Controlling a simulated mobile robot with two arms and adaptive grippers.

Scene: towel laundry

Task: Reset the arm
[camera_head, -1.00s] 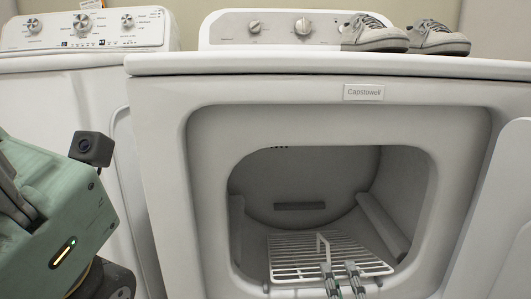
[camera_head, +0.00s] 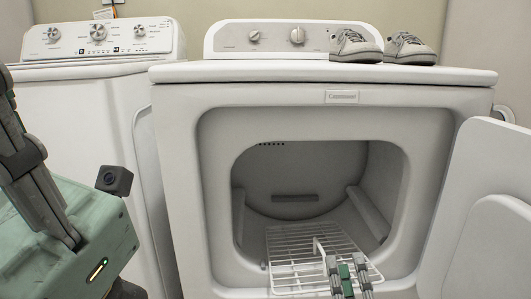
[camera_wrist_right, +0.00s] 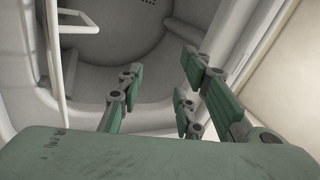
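My right gripper (camera_head: 346,266) shows at the bottom of the head view, overlapping the front of the white wire rack (camera_head: 290,252) in the dryer opening. In the right wrist view its green-padded fingers (camera_wrist_right: 158,88) are spread apart with nothing between them. The rack shows there at the upper left (camera_wrist_right: 48,55), apart from the fingers. My left arm's green body (camera_head: 75,235) and grey finger-like links (camera_head: 35,165) fill the left side of the head view. The left fingertips cannot be made out.
The white dryer (camera_head: 185,150) stands open, its door (camera_head: 490,220) swung out to the right. A pair of grey shoes (camera_head: 355,47) rests on top. A white washer (camera_head: 85,110) stands to the left, behind my left arm.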

